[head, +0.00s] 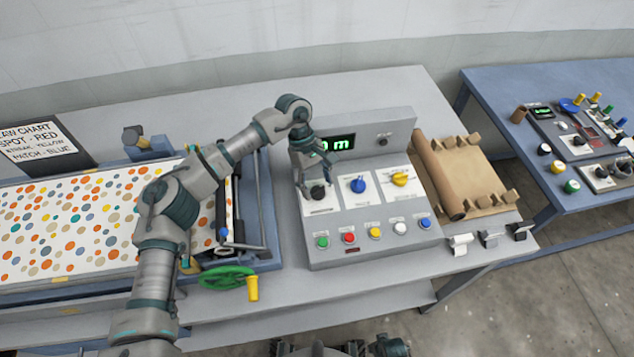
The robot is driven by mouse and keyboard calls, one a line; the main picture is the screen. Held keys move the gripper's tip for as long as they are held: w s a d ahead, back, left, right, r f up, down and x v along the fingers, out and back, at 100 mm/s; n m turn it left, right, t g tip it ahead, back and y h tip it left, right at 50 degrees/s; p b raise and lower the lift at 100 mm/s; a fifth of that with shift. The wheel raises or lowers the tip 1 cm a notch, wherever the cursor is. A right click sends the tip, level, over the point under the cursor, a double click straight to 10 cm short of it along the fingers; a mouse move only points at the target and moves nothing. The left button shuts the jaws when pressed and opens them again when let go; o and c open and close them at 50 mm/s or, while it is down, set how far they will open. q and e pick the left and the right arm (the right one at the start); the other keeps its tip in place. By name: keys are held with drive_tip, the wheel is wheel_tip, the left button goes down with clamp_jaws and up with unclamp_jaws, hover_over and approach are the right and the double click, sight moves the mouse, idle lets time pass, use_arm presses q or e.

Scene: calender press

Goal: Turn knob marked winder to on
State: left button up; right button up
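The grey control console (375,245) stands on the table in the middle of the head view. Its upper panel has three knobs: a black knob (318,191) at left, a blue knob (358,185) in the middle and a yellow knob (400,179) at right. The labels under them are too small to read, so I cannot tell which is marked winder. My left gripper (313,183) points down at the black knob, its fingers spread; contact cannot be told. The fingers partly hide the knob's plate.
A row of coloured buttons (375,232) lines the console's front. A green display (338,143) stands behind the knobs, partly covered by my arm. The press with a green handwheel (228,278) is left; a brown roll (440,180) is right. A blue table (545,205) stands further right.

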use_arm(q)
drive_tip(key=v, duration=1.2)
drive_tip(key=shift+f, duration=0.15)
